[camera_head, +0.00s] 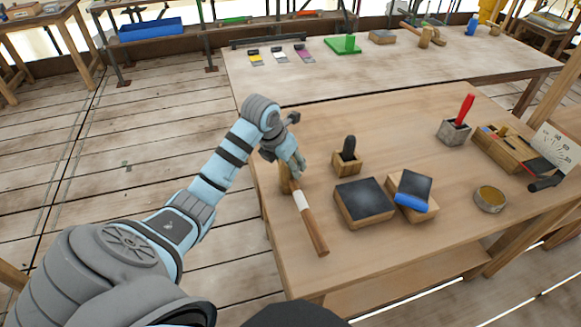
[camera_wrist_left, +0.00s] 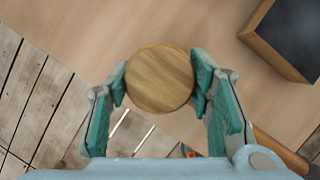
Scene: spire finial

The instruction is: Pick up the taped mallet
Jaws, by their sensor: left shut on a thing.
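The taped mallet (camera_head: 311,222) is at the left edge of the near wooden table. It has a brown handle with a band of white tape, and its handle points toward the front. My left gripper (camera_head: 292,168) is at its far end, on the wooden head, which it partly hides. In the left wrist view the round end of the mallet head (camera_wrist_left: 160,79) sits between the two teal fingers of my left gripper (camera_wrist_left: 161,85), which are shut on it. I cannot tell whether the mallet is clear of the table. My right gripper is not in view.
Right of the mallet are a small wooden block with a black knob (camera_head: 347,160), a dark-topped block (camera_head: 363,203) and a tilted dark pad with a blue roll (camera_head: 412,190). A round tin (camera_head: 490,199) and a tool box (camera_head: 505,150) stand farther right. The table's front is clear.

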